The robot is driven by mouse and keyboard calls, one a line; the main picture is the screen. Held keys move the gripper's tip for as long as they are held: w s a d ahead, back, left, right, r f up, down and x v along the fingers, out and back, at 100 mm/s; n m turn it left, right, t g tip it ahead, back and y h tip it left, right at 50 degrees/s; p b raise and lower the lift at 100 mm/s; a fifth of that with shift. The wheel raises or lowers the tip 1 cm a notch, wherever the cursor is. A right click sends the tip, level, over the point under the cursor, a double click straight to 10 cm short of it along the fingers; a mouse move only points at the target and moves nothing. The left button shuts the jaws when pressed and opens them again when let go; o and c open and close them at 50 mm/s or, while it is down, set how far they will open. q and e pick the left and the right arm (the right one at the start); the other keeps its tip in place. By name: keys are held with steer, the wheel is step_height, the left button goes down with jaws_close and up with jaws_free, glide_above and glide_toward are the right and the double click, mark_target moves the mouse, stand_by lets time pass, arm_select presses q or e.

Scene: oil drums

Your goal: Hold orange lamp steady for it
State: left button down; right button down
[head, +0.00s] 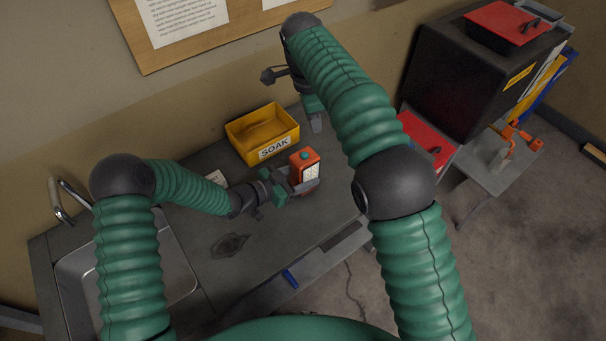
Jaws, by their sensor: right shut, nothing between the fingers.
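The orange lamp (304,159) stands upright on the grey worktop, with a teal knob on top and a pale lit panel on its front right side. My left gripper (304,187) reaches in from the left, its fingers at the lower part of the lamp; it looks shut on the lamp. Part of the lamp's lower body is hidden by the fingers. My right gripper (316,122) points down behind the lamp, to the right of the yellow bin, apart from the lamp. It is shut and empty.
A yellow bin (250,133) labelled SOAK stands behind the lamp. A metal sink (170,270) is at left. A blue object (290,278) lies at the front edge. A black cabinet (450,75) and a red-topped box (425,135) stand at right. The worktop front is mostly clear.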

arm_select(q)
steer(key=shift+f, duration=0.15)
arm_select(e)
steer(key=d+n+t+h, duration=0.2)
steer(key=d+n+t, duration=0.1)
steer(key=n, duration=0.4)
steer(key=r+n+t+y, duration=0.2)
steer(key=n+t, duration=0.3)
steer(key=n, duration=1)
glide_above(305, 157)
step_height(305, 157, down, 9)
steer(key=shift+a+f, duration=0.1)
